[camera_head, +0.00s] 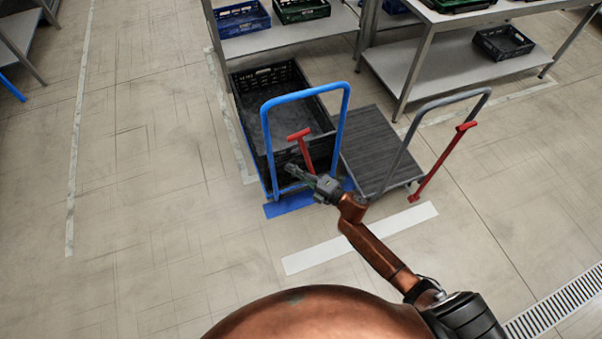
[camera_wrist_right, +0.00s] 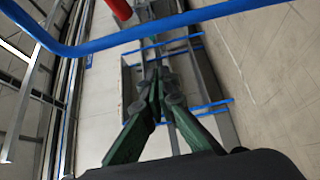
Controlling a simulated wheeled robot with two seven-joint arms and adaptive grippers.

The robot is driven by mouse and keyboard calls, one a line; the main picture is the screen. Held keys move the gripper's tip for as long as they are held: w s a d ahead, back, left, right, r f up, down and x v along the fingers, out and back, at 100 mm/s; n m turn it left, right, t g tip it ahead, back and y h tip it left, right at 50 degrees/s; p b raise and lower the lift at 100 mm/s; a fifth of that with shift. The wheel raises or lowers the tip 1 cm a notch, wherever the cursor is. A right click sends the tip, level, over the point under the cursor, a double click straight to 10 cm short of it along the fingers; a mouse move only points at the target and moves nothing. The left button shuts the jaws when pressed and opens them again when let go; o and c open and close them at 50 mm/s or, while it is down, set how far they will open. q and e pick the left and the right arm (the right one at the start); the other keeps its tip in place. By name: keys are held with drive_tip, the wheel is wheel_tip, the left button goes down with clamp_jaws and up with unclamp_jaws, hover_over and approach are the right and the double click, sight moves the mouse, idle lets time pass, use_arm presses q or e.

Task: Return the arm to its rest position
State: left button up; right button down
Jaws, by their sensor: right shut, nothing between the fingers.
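My right arm reaches up from the bottom right in the head view, with copper links and a grey gripper (camera_head: 290,169). The gripper is extended in front of the blue-handled cart (camera_head: 346,100), near its red lever (camera_head: 299,135). In the wrist view the green fingers of the right gripper (camera_wrist_right: 158,78) meet at their tips, with nothing between them. I cannot tell whether the gripper touches the cart. The blue handle (camera_wrist_right: 215,12) crosses the top of the wrist view. My left gripper is not in view.
A black crate (camera_head: 243,80) sits on the blue-handled cart. A grey flat cart (camera_head: 375,140) with a red lever (camera_head: 440,162) stands beside it. Shelves (camera_head: 430,70) with crates stand behind. The floor to the left is clear. A drain grate (camera_head: 560,303) lies at bottom right.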

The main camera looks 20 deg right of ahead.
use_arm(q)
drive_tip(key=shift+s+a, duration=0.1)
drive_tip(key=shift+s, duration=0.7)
use_arm(e)
drive_tip(key=shift+v, duration=1.55)
